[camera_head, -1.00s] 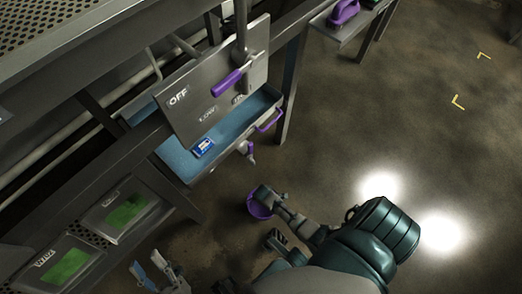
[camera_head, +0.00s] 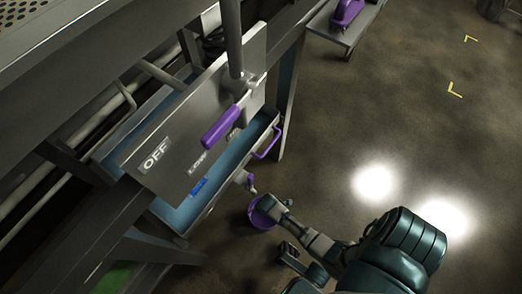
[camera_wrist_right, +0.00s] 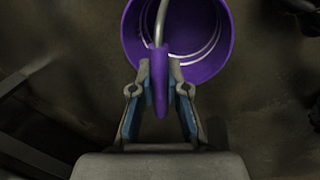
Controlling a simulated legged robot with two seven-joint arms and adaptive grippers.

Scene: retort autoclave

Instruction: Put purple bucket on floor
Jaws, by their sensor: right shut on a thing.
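The purple bucket (camera_head: 262,211) is low beside the steel bench, partly hidden by my right gripper (camera_head: 278,203). In the right wrist view the bucket (camera_wrist_right: 215,60) opens toward the camera, with a bright ring inside. Its handle has a purple grip (camera_wrist_right: 158,80) that sits between the blue-padded fingers of my right gripper (camera_wrist_right: 158,100), which are shut on it. I cannot tell whether the bucket's bottom touches the floor (camera_head: 390,110). My left gripper is not in view.
A metal panel marked OFF (camera_head: 190,130) with a purple lever (camera_head: 226,127) stands above a blue-lined tray (camera_head: 235,155) with a purple handle (camera_head: 268,141). A shelf holding a purple item (camera_head: 347,12) is at the top. Open floor lies to the right.

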